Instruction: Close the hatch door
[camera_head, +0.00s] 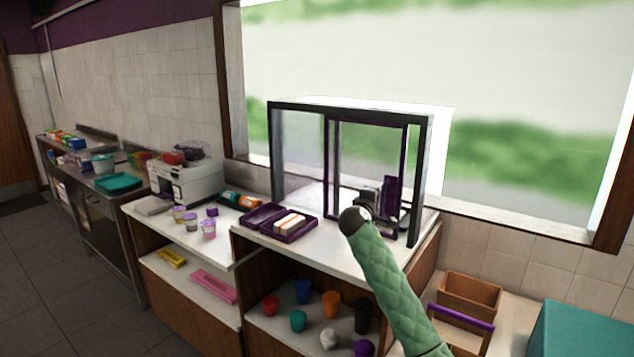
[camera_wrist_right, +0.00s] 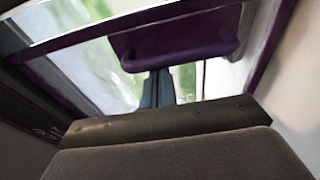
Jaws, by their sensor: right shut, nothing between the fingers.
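The hatch is a dark upright frame (camera_head: 348,112) standing on the white counter. Its sliding door, a pane with a purple frame (camera_head: 331,165), stands in the right half, and a purple handle (camera_head: 391,190) shows near its right side. My right gripper (camera_head: 374,197) is at the door beside this handle, partly hidden by my wrist. In the right wrist view the fingers (camera_wrist_right: 157,90) are together and empty, and their tips reach the underside of the purple handle (camera_wrist_right: 180,42). I cannot tell whether they touch it. My left gripper is not in view.
An open purple case (camera_head: 262,218) with a white and orange item lies on the counter left of the hatch. Small cups (camera_head: 208,229) and a grey machine (camera_head: 190,180) stand farther left. Several coloured cups (camera_head: 330,303) are on the shelf below. A wooden box (camera_head: 470,292) stands at right.

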